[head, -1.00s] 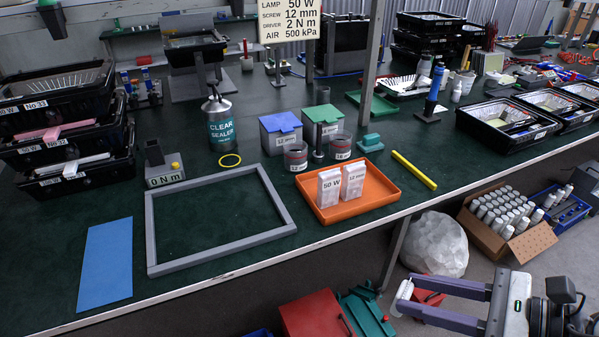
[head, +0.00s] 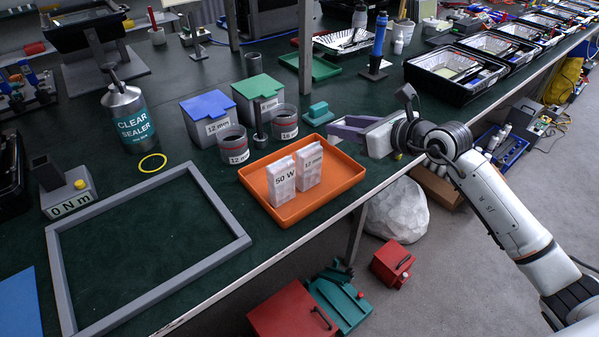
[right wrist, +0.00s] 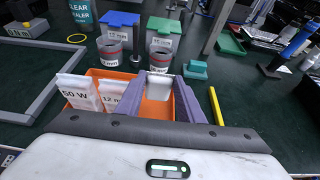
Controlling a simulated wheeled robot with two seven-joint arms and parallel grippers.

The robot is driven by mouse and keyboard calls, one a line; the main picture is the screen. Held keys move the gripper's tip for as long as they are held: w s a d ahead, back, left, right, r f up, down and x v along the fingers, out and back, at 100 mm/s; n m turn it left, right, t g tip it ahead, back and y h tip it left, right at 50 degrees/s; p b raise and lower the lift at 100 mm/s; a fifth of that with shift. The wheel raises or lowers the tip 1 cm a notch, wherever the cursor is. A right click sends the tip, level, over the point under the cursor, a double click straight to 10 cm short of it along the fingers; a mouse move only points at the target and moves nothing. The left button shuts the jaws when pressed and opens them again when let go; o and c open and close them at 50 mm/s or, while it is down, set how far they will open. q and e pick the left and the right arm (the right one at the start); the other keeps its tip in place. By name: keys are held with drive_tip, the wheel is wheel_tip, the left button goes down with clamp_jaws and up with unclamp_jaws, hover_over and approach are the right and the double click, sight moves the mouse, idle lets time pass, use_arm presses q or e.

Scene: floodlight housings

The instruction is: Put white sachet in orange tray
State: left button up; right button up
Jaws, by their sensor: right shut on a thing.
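The orange tray (head: 341,177) lies on the dark green bench near its front edge. Two white sachets stand upright in its left part, one marked 50 W (head: 281,182) and one marked 12 mm (head: 309,166). My right gripper (head: 335,128) shows at the tray's far right corner in the head view. In the right wrist view, its purple fingers (right wrist: 157,95) are shut on another white sachet (right wrist: 160,89), with the tray (right wrist: 98,74) behind them. The held sachet is mostly hidden in the head view. My left gripper is not in view.
Two grey-red cans (head: 232,145) (head: 285,121) and bins with blue (head: 207,104) and green (head: 258,87) lids stand behind the tray. A grey frame (head: 150,250) lies to the left. A teal block (head: 318,113) sits beyond the tray. The tray's right part looks clear.

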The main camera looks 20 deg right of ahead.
drive_tip(key=f, duration=0.9)
drive_tip(key=shift+w+f+b, duration=0.2)
drive_tip(key=shift+f+b, duration=0.2)
drive_tip(key=shift+f, duration=0.1)
drive_tip(key=o, duration=1)
